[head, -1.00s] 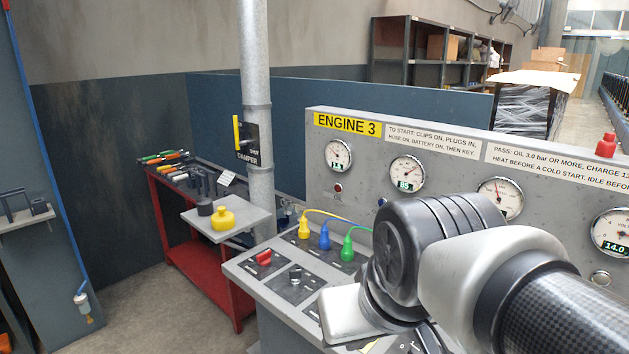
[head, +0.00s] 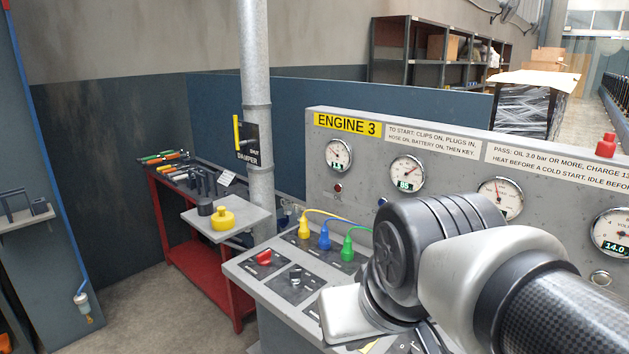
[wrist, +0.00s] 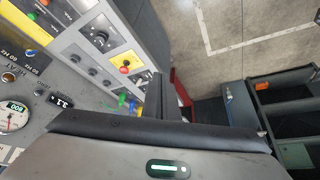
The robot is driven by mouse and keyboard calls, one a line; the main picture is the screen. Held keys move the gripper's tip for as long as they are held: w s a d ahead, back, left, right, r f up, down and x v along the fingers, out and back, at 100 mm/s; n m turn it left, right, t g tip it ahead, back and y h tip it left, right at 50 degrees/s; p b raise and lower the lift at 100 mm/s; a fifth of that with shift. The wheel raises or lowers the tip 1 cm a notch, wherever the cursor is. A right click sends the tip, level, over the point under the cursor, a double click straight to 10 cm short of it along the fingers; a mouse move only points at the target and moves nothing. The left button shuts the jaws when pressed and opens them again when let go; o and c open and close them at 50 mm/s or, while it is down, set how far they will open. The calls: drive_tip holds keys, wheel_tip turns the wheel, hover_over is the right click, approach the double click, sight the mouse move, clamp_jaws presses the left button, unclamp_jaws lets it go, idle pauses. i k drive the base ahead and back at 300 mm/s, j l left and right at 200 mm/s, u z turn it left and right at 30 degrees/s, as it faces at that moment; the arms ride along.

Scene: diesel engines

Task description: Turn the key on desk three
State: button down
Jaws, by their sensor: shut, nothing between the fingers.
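The desk labelled Engine 3 (head: 345,124) stands in the middle of the head view. Its sloping panel (head: 250,275) carries a red switch (head: 264,257) and a small silver fitting (head: 295,276), which may be the key; I cannot tell at this size. My arm covers the right part of the panel, and my gripper is hidden in the head view. In the wrist view my gripper (wrist: 163,84) is shut and empty, with desk panels to its left, including a black knob (wrist: 100,40) and a red button (wrist: 124,69) on yellow.
Yellow, blue and green plugs (head: 325,240) stand along the panel's back. A shelf with a yellow container (head: 223,218) and a red tool cart (head: 205,272) are left of the desk. A grey pipe (head: 256,110) rises behind. Round gauges (head: 407,172) line the upright board.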

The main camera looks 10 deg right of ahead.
sight(295, 276)
drive_tip(key=i+j, duration=0.35)
drive_tip(key=j, duration=0.15)
drive_tip(key=i+j+z, duration=0.1)
drive_tip(key=i+j, duration=0.3)
drive_tip(key=j, duration=0.15)
